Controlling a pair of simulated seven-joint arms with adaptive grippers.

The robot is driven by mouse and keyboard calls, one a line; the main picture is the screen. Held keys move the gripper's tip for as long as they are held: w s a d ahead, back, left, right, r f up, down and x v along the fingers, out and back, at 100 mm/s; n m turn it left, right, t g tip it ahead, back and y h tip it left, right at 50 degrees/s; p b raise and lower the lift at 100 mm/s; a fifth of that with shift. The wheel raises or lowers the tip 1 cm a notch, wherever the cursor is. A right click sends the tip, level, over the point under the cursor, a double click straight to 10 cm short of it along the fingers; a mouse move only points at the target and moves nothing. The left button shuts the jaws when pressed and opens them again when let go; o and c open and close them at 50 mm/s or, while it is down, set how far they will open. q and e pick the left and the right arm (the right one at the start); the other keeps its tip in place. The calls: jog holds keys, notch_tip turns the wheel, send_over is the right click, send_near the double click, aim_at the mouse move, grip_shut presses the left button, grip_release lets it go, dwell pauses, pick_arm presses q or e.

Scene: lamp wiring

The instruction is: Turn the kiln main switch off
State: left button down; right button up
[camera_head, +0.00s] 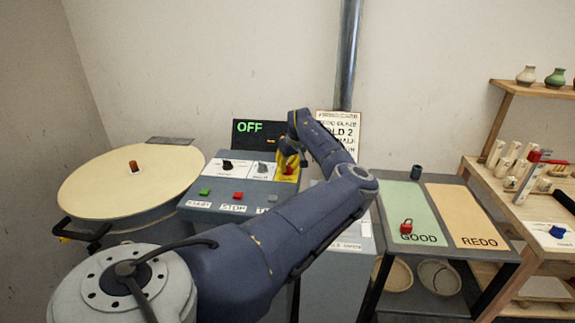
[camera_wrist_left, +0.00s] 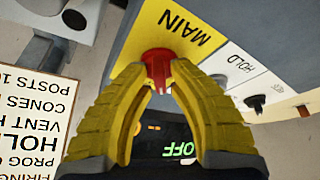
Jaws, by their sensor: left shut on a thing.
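The kiln main switch is a red knob (camera_wrist_left: 157,66) on a yellow plate (camera_wrist_left: 150,32) marked MAIN, seen upside down in the left wrist view. In the head view the yellow plate (camera_head: 284,177) is at the right end of the grey control box's top (camera_head: 240,187). My left gripper (camera_head: 289,158) reaches down over it, and its yellow fingers are shut on the red knob, one on each side. The fingers partly cover the knob, and its exact angle is hard to tell. A dark display (camera_head: 243,140) behind reads OFF in green. My right gripper is not in view.
Beside MAIN are a HOLD switch (camera_wrist_left: 256,101) and a black knob (camera_head: 227,165). Green, red and grey buttons line the box front, the red one (camera_head: 238,195) labelled STOP. A round kiln (camera_head: 100,190) stands left. A GOOD/REDO table (camera_head: 440,260) and a wooden rack stand right.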

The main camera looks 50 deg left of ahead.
pick_arm(q)
jog(key=shift+n, duration=0.6)
jog(key=shift+n+g, duration=0.3)
jog(key=c, duration=1.5)
grip_release()
jog(key=shift+a+f, duration=0.15)
jog(key=shift+o, duration=0.2)
jog(key=v, duration=1.2)
